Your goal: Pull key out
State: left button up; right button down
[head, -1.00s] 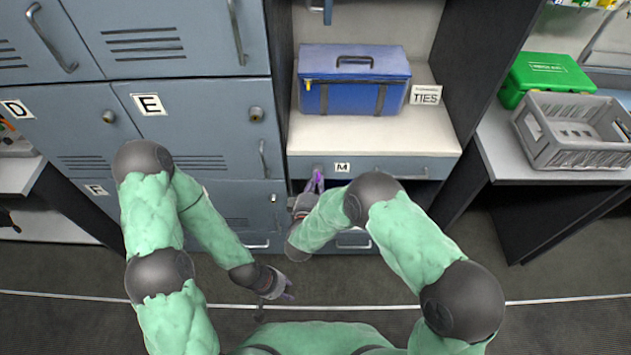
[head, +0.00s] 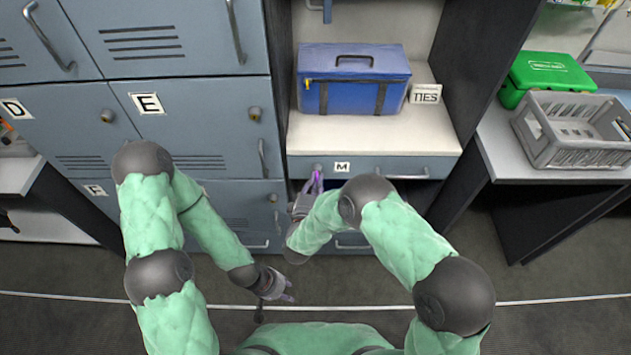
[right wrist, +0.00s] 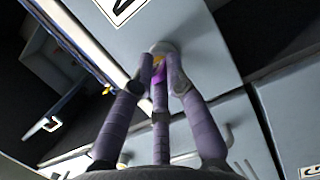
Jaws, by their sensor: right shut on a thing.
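My right gripper (head: 317,180) is at the drawer front, just below the lock. In the right wrist view its purple-grey fingers (right wrist: 160,80) close around the key and hide much of it. How far the key sits in the lock cannot be told. My left gripper (head: 289,291) hangs low over the floor, empty, with its fingers apart, away from the drawer.
A blue case (head: 354,85) and a TIES sign (head: 426,94) stand on the shelf above the drawer. Grey lockers (head: 200,125) are on the left. A grey crate (head: 570,130) and a green box (head: 548,72) stand on the right counter. Floor in front is clear.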

jog(key=shift+s+d+r, duration=0.1)
jog(key=shift+s+r, duration=0.1)
jog(key=shift+s, duration=0.1)
jog(key=shift+d+p+v, duration=0.25)
jog(key=shift+p+v, duration=0.3)
jog(key=shift+v, duration=0.55)
jog(key=shift+s, duration=0.2)
jog(key=p+v, duration=0.1)
jog(key=v, duration=0.2)
jog(key=d+p+v, duration=0.1)
jog(key=v, duration=0.1)
jog(key=shift+s+r, duration=0.1)
jog(key=shift+s, duration=0.4)
